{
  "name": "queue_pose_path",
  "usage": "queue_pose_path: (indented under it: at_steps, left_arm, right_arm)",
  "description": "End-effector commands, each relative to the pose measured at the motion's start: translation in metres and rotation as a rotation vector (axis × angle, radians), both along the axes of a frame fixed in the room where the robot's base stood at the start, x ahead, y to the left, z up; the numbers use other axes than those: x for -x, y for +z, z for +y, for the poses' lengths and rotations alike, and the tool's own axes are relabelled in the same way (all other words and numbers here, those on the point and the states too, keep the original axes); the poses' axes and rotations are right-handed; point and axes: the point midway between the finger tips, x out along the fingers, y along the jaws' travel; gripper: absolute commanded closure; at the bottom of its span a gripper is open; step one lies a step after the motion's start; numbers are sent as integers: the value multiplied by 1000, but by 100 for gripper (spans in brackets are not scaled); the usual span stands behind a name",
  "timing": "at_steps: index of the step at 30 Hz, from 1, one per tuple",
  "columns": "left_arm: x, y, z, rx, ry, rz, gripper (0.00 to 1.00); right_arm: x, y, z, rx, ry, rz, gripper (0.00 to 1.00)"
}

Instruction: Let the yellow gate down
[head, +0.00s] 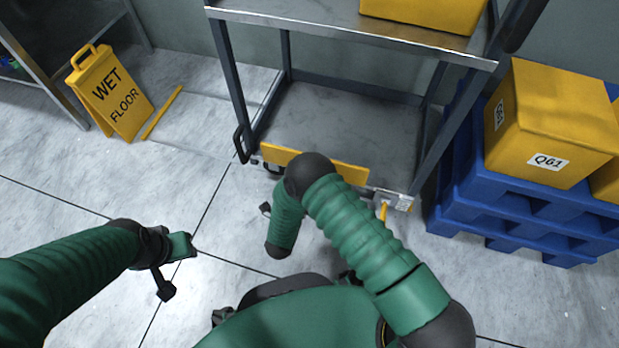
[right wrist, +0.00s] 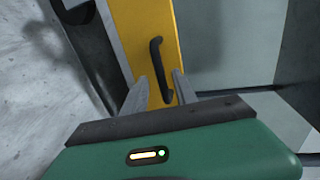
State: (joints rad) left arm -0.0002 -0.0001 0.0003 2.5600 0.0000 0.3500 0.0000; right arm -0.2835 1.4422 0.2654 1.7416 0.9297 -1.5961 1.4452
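The yellow gate (head: 345,170) is a long narrow bar across the front of the grey rack's floor in the head view. It seems upright, and my right arm hides part of it. In the right wrist view the gate (right wrist: 139,32) is a yellow panel with a black bar handle (right wrist: 156,62). My right gripper (right wrist: 160,77) is open, its fingertips on either side of the handle's lower part; contact cannot be told. My left gripper (head: 188,248) hangs over open floor at lower left, away from the gate; its fingers are unclear.
The grey metal rack (head: 345,24) carries a yellow box (head: 425,10) on top. A blue pallet stack (head: 470,205) with yellow boxes (head: 545,120) stands close on the right. A wet floor sign (head: 110,92) stands at left. Floor on the left is mostly clear.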

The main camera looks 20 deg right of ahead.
Motion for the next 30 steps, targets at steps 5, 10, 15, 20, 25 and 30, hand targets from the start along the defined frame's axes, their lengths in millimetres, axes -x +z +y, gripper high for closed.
queue_pose_path:
  at_steps: [5,10,15,20,25,30]
  left_arm:
    - [0,-17,0,0,0,0,64]
    - [0,-17,0,0,1,0,64]
    - [0,-17,0,0,0,0,64]
    - [0,-17,0,0,0,0,64]
    - [0,-17,0,0,0,0,64]
    - [0,-17,0,0,0,0,64]
  right_arm:
    - [-21,-8,-14,0,0,-1,66]
    - [-25,-6,-17,0,0,1,66]
    - [-25,-6,-17,0,0,1,69]
    - [-25,-6,-17,0,0,1,90]
    - [-25,-6,-17,0,1,1,100]
    - [-25,-7,-16,0,1,3,100]
